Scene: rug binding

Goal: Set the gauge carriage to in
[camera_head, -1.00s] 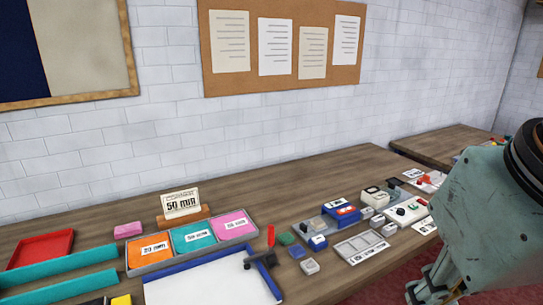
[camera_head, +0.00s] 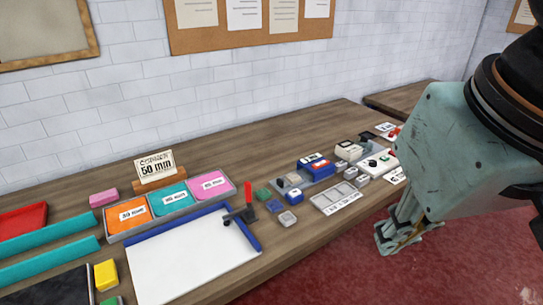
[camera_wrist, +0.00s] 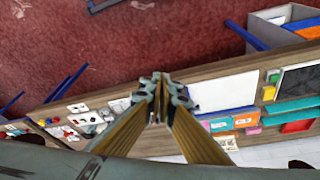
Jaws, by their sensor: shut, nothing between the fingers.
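No part is plainly marked as the gauge carriage. A blue block with red and white labels (camera_head: 316,166) sits on a grey plate at the right part of the bench; whether it is the carriage, I cannot tell. A white unit with a black knob (camera_head: 374,163) stands to its right. My gripper (camera_head: 384,250) hangs in front of the bench edge, over the red floor, apart from these things. In the wrist view its fingers (camera_wrist: 159,98) are together and empty, and they cover part of the bench.
A "50 mm" card (camera_head: 157,163) stands behind bins of orange, teal and pink (camera_head: 212,186). A white board (camera_head: 190,262) with a blue edge and a red-handled clamp (camera_head: 248,196) lies in front. A compartment tray (camera_head: 336,199) is near the bench edge. The rear bench is bare.

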